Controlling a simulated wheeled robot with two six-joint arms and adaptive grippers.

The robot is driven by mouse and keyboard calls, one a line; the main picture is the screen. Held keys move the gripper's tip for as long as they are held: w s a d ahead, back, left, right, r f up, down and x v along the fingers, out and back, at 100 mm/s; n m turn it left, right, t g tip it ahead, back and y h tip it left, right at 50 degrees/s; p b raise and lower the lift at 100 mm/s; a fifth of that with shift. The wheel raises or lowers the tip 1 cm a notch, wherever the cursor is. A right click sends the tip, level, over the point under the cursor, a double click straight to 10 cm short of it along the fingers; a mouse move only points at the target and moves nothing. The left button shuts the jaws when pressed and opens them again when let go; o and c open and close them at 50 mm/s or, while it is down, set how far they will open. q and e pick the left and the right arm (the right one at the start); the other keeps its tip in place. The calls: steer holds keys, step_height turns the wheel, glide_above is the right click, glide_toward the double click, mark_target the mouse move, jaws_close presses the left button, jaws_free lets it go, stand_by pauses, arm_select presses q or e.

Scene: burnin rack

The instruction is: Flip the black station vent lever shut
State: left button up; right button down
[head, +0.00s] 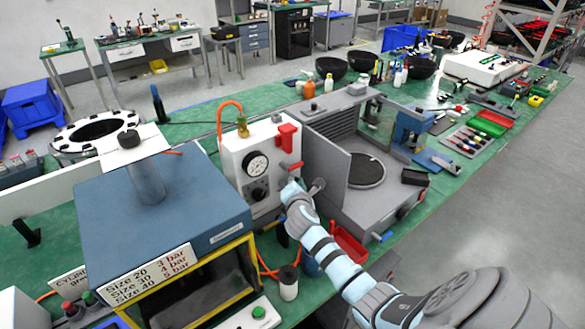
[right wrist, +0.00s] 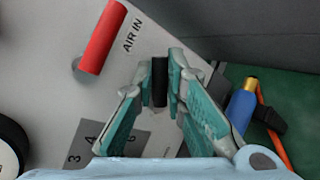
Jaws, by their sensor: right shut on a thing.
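The white station box (head: 235,158) with a round gauge (head: 257,165) stands on the green bench in the head view. My right arm reaches it from the lower right, and my right gripper (head: 291,188) is at its right-hand face. In the right wrist view, the black vent lever (right wrist: 160,82) stands between the two fingers of my right gripper (right wrist: 161,70), which is shut on it. The lever's base is hidden by the fingers. The red lever (right wrist: 100,38) marked AIR IN is up and to the left, apart from the fingers. My left gripper is not in view.
A grey machine with an open door panel (head: 326,167) stands close to the right of the station. The blue press (head: 190,205) with its yellow-edged frame stands to the left. A blue fitting (right wrist: 241,108) and orange hose (right wrist: 272,135) are right of the fingers.

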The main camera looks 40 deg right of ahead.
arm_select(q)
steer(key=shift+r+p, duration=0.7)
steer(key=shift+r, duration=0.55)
arm_select(e)
steer(key=shift+d+f+m+g+y, duration=0.2)
steer(key=shift+f+m+g+y, duration=0.1)
steer(key=shift+m+y, duration=0.55)
steer(key=shift+d+f+m+g+y, duration=0.15)
steer(key=shift+f+m+g+y, duration=0.1)
steer(key=shift+m+y, duration=0.55)
steer(key=shift+y, duration=0.25)
steer(key=c, duration=1.6)
jaws_free()
steer(key=shift+c, duration=0.2)
steer(key=v, duration=1.2)
